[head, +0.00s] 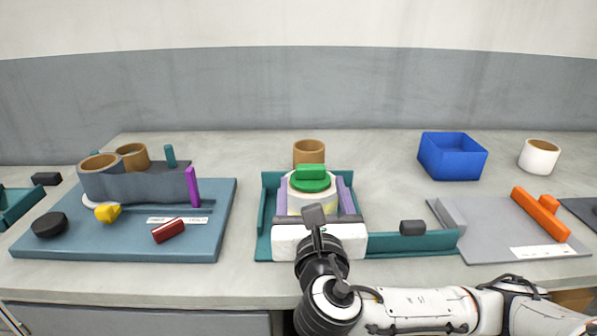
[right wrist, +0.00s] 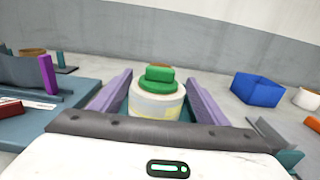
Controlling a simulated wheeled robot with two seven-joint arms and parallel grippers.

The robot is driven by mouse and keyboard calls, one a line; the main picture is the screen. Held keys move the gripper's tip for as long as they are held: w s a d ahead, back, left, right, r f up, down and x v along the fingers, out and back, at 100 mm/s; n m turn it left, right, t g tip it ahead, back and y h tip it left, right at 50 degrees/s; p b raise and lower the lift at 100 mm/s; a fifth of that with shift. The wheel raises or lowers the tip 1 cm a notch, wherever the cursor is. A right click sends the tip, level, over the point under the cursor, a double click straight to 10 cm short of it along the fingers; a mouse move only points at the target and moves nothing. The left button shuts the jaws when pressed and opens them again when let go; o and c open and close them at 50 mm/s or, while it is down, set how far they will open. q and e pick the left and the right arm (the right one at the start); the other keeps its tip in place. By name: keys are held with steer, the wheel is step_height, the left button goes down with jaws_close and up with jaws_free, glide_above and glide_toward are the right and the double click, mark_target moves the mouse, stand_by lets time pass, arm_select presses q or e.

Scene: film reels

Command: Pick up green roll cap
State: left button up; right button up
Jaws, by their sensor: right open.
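The green roll cap (head: 311,181) sits on top of a cream roll (head: 308,203) standing in a teal tray (head: 264,215). It has a round base with a raised block on top, and also shows in the right wrist view (right wrist: 158,80). My right gripper (head: 313,187) comes from the front with its two purple fingers open, one on either side of the roll and cap. In the right wrist view, gaps show between the fingers (right wrist: 158,88) and the roll. The roll's lower part is hidden by my gripper. My left gripper is not in view.
A brown ring (head: 309,152) stands behind the roll. A blue board (head: 60,235) with a grey holder, yellow piece and red block lies left. A blue box (head: 452,157), white ring (head: 539,157) and grey board (head: 490,225) with an orange piece are right.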

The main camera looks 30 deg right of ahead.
mark_target(311, 171)
steer(key=x, duration=0.2)
steer(key=shift+w+d, duration=0.2)
steer(key=shift+d, duration=0.2)
steer(key=x, duration=0.5)
steer(key=shift+w+a+f, duration=0.1)
steer(key=shift+f, duration=0.05)
steer(key=shift+w, duration=0.2)
steer(key=c, duration=0.9)
steer(key=shift+c, duration=1.2)
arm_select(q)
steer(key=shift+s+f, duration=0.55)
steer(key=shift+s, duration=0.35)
